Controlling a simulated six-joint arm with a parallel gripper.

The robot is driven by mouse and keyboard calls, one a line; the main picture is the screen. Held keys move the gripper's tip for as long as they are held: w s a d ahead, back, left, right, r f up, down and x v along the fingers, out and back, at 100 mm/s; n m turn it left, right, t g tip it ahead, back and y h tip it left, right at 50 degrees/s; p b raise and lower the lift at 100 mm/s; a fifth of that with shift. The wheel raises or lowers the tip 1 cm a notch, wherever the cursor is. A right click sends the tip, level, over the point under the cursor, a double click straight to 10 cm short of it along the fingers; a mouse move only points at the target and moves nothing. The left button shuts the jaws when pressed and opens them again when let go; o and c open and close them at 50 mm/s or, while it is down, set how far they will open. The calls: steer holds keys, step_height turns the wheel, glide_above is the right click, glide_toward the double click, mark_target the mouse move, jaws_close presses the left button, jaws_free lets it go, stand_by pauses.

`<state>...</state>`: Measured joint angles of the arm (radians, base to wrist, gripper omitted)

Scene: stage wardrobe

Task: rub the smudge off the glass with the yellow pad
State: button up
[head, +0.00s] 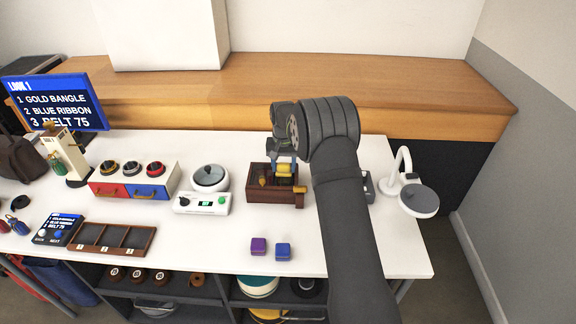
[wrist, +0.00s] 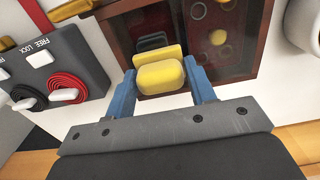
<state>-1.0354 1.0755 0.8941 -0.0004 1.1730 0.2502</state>
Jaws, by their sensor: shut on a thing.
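My gripper (wrist: 162,86) has blue fingers and is shut on the yellow pad (wrist: 160,77), one finger on each side. In the head view my gripper (head: 284,164) and the yellow pad (head: 284,172) are over the back part of a dark wooden case (head: 262,198). The wrist view shows the case's dark glass (wrist: 232,58) beyond the pad, with dark rings and yellow spots. A second yellow shape and a grey shape sit just past the pad; I cannot tell if these are reflections. Whether the pad touches the glass is unclear. I cannot make out the smudge for certain.
A grey box marked FREE LOCK (wrist: 48,75) with red and black coils stands beside the case. A white dial unit (head: 202,204) and a round grey-topped pot (head: 209,178) stand left of it. Purple (head: 258,246) and blue (head: 283,250) blocks lie in front. The table's front right is mostly clear.

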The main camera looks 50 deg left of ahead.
mark_target(264, 172)
steer(key=shift+s+a, duration=2.5)
steer(key=shift+a, duration=0.05)
steer(key=shift+s+a+r, duration=0.1)
steer(key=shift+r, duration=0.05)
step_height(264, 172, up, 8)
